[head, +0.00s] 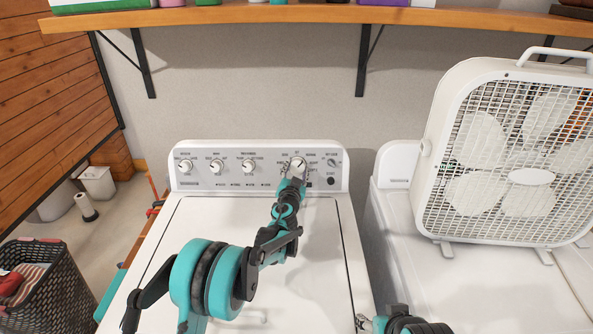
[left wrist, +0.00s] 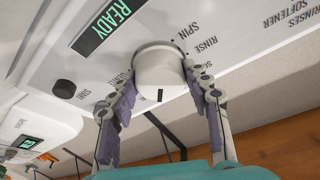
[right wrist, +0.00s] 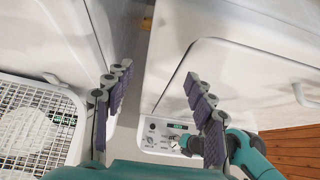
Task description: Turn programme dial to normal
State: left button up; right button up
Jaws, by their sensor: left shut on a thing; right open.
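The programme dial (head: 298,163) is the large white knob at the right of the washer's control panel (head: 225,180). My left gripper (head: 293,174) is at it. In the left wrist view the dial (left wrist: 160,72) sits between the two fingers of my left gripper (left wrist: 160,95), which is shut on it. The dial's black mark faces the bottom of that picture. SPIN and RINSE read clearly to its right; the labels below are partly hidden by the fingers, so its setting cannot be read. My right gripper (right wrist: 155,80) is open and empty above the machines.
A READY display (left wrist: 108,25) and a black start button (left wrist: 64,89) are beside the dial. A box fan (head: 510,150) stands on the machine at right. A wooden shelf (head: 250,14) runs above; a laundry basket (head: 50,285) stands at left.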

pick_arm(q)
jog(key=o, duration=1.2)
jog(key=shift+c, duration=0.2)
jog(key=s+a, duration=0.1)
jog(key=s, duration=1.1)
jog(key=shift+a, duration=0.25)
